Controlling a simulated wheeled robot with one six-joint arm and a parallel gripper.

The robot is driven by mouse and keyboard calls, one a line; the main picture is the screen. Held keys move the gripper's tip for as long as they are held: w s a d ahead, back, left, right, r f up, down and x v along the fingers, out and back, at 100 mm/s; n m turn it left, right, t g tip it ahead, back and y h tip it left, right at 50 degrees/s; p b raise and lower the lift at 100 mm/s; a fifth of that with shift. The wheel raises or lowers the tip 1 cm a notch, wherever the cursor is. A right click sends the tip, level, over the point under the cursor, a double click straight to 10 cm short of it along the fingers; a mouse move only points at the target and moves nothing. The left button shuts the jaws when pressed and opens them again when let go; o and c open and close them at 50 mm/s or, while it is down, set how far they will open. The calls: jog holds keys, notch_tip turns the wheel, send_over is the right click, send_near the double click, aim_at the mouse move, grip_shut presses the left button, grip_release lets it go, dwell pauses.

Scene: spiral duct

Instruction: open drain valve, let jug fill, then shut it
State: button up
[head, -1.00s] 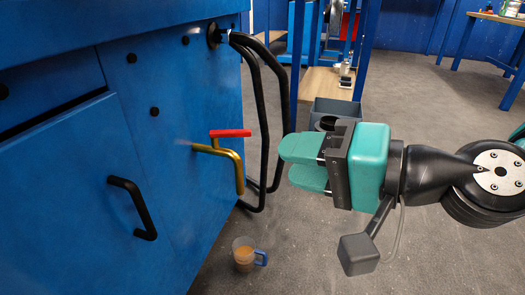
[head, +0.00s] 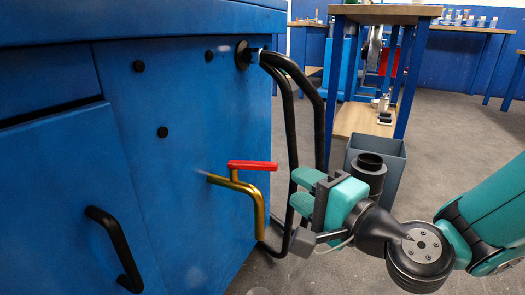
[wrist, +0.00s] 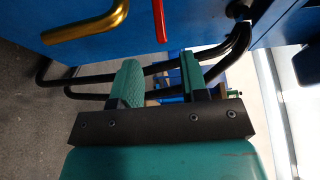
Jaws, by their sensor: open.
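The drain valve is a bent brass pipe (head: 254,200) on the blue cabinet front, with its open end pointing down. Its red lever (head: 252,166) lies level along the top of the pipe. Both also show in the wrist view, the pipe (wrist: 88,22) at the top left and the lever (wrist: 159,20) at the top. My gripper (head: 297,190) is open and empty, to the right of the valve and apart from the lever. Its two teal fingers (wrist: 160,80) are spread in the wrist view. Only a faint trace of the jug's rim (head: 259,291) shows at the bottom edge; its contents are hidden.
Black looped tubes (head: 290,130) hang from the cabinet close to my fingers. Open floor (head: 450,130) lies behind.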

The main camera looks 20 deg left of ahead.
aim_at(268, 169)
jog(key=p+x, duration=0.1)
jog(key=x, duration=0.9)
jog(key=shift+s, duration=0.1)
jog(key=shift+c, duration=0.4)
jog(key=shift+a, duration=0.1)
grip_shut()
